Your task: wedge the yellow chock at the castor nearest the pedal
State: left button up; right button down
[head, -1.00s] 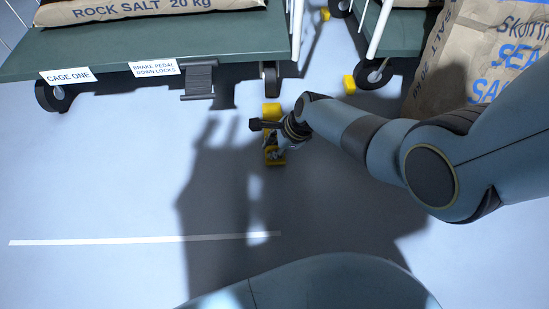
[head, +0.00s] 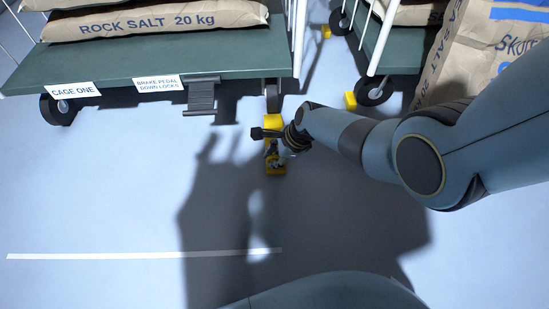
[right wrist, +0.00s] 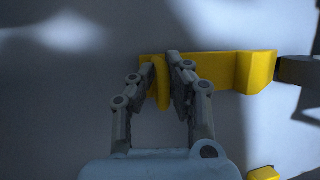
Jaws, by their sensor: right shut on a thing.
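The yellow chock (head: 274,122) lies on the floor, its thick end facing the castor (head: 272,96) just right of the brake pedal (head: 201,97). In the right wrist view the chock (right wrist: 256,72) ends right against the dark castor wheel (right wrist: 297,70); I cannot tell if they touch. My right gripper (head: 274,158) is shut on the chock's near end, which shows as an upright yellow piece between the fingers (right wrist: 163,82) in the right wrist view. My left gripper is not in view.
The green cage deck (head: 150,60) carries salt sacks above the pedal. A second cage at right has a castor (head: 375,91) with another yellow chock (head: 350,101) by it. A large paper sack (head: 475,55) stands at right. The floor left and in front is clear.

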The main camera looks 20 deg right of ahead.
jog(key=shift+w+d+f, duration=0.15)
jog(key=shift+w, duration=0.4)
jog(key=shift+w+d+f, duration=0.1)
jog(key=shift+w+d, duration=0.05)
jog(key=shift+w, duration=0.35)
jog(key=shift+w+d, duration=0.25)
jog(key=shift+w, duration=0.2)
jog(key=c, duration=1.3)
grip_release()
jog(key=shift+o, duration=0.2)
jog(key=shift+s, duration=0.2)
